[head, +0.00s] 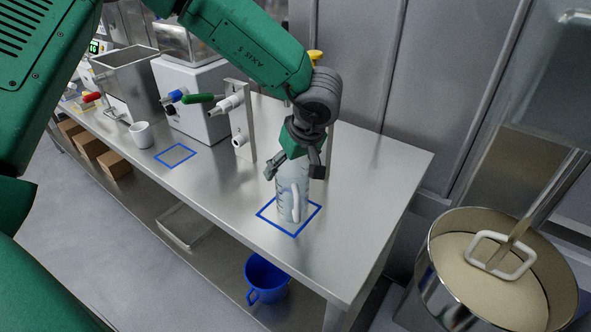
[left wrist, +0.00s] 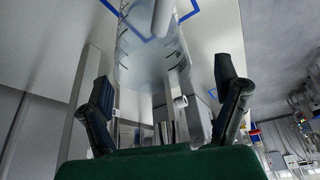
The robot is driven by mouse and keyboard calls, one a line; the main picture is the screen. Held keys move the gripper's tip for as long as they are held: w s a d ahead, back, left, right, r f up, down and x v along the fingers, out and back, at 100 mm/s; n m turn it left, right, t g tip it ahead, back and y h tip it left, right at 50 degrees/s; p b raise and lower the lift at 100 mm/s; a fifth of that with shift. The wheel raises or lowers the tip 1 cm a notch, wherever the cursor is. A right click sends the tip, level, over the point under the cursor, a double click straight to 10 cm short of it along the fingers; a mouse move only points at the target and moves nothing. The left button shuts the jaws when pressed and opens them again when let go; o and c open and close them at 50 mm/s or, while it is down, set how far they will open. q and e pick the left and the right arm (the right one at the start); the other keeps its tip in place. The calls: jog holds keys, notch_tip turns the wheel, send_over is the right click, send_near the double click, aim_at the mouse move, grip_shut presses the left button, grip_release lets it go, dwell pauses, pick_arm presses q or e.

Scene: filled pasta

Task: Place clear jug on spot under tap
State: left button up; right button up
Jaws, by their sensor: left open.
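The clear jug (head: 291,199) stands upright inside a blue square outline (head: 266,213) near the right end of the steel counter. Its pale handle faces the front. My left gripper (head: 296,172) is over the jug's top, its fingers spread. In the left wrist view the jug (left wrist: 150,60) is ahead of the open fingers (left wrist: 165,105), and both fingers look apart from it. The tap above this outline is mostly hidden behind my left arm. My right gripper is not in view.
A second blue outline (head: 175,155) lies empty farther left, near a white mug (head: 141,134) and a tap post (head: 240,120). A large steel pot (head: 440,290) stands at right. A blue bucket (head: 266,280) is below the counter. The counter's right end is clear.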

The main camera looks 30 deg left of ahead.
pick_arm(q)
jog(key=v, duration=1.2)
jog(key=shift+w+a, duration=0.1)
